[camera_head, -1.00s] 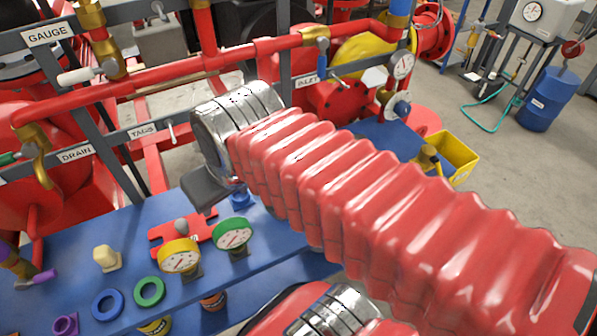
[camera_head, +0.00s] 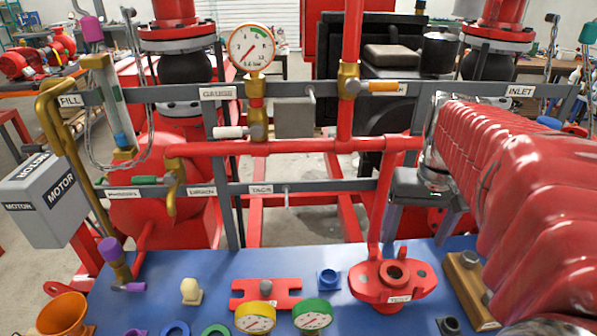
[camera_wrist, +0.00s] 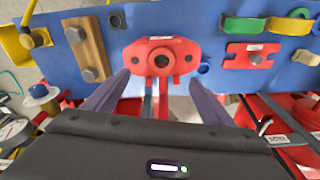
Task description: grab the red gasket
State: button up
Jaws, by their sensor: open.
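A red flange plate (camera_head: 372,290) with a round hole stands on the blue bench. A raised red ring (camera_head: 394,272) surrounds its hole; I cannot tell whether it is a separate gasket. In the wrist view the flange (camera_wrist: 184,52) and its ring (camera_wrist: 161,60) lie straight ahead, just beyond the fingertips. My gripper (camera_wrist: 160,77) is open and empty, with one finger to each side below the flange. In the head view it hangs above and behind the flange, partly hidden by my red arm sleeve. No other red ring clearly shows.
Grey label rails and red pipes rise behind the bench.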

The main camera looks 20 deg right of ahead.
jog(key=shift+f, duration=0.15)
send_over(395, 273)
jog(key=s, duration=0.1)
notch_tip(395, 273, down, 8)
jog(key=shift+a+f, duration=0.1)
jog(key=shift+f, duration=0.05)
jog(key=shift+f, duration=0.15)
dwell(0.4)
jog(key=shift+w+f, duration=0.2)
jog(key=shift+f, duration=1)
jog(key=shift+w+f, duration=0.2)
jog(key=shift+f, duration=1)
jog(key=shift+c, duration=0.7)
jog(key=c, duration=1)
